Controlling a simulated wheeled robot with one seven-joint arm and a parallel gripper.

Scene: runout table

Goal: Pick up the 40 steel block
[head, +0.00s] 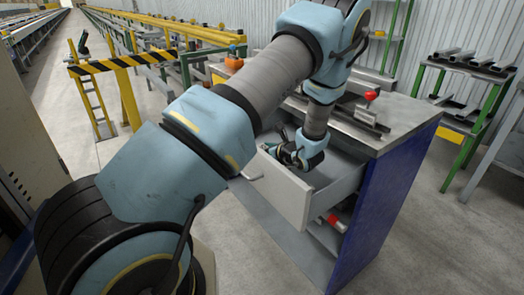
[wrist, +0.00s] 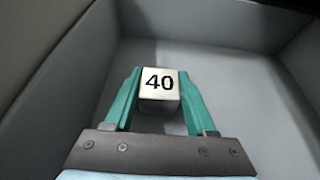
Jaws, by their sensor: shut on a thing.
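The steel block marked 40 (wrist: 159,84) sits between the two teal fingers of my gripper (wrist: 159,92) in the wrist view. The fingers are shut on its sides, and its number faces the camera. In the head view my gripper (head: 302,156) reaches down into the open drawer (head: 284,189). The block cannot be made out there. The drawer's grey floor and walls surround the gripper in the wrist view (wrist: 265,95). I cannot tell whether the block touches the drawer floor.
The drawer sticks out of a blue-sided cabinet (head: 385,215) with a grey top (head: 405,118). Metal parts and a red knob (head: 370,95) are on that top. A green rack (head: 455,75) stands at the right. A striped yellow-black barrier (head: 122,62) is at the left. No other object shows in the drawer.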

